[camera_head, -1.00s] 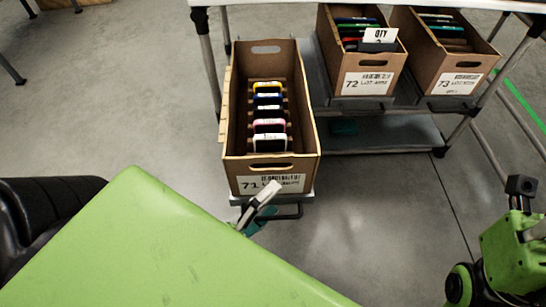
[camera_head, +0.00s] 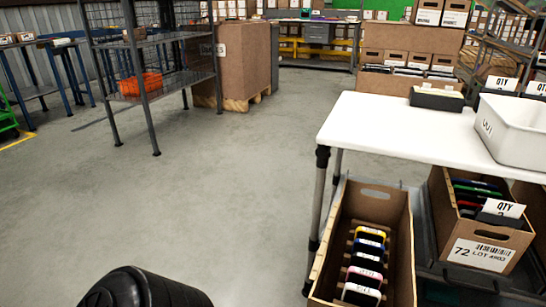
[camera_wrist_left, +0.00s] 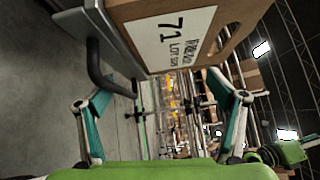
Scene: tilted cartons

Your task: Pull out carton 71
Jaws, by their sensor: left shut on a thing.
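Carton 71 (camera_head: 376,208) is a brown open carton with a row of several coloured, white-labelled items (camera_head: 364,270) inside. It stands at the lower right of the head view, its front cut off by the frame. In the left wrist view its front (camera_wrist_left: 222,38) fills the top, with the label "71" (camera_wrist_left: 172,38). A dark handle (camera_wrist_left: 94,62) hangs below the carton, close to a finger. My right gripper is out of view.
Carton 72 (camera_head: 483,256) stands right of carton 71, under a white tabletop (camera_head: 385,130) with a white bin (camera_head: 515,125). A table leg (camera_head: 318,200) stands close to carton 71's left. A grey shelf rack (camera_head: 160,90) is farther left. The floor (camera_head: 220,190) between is clear.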

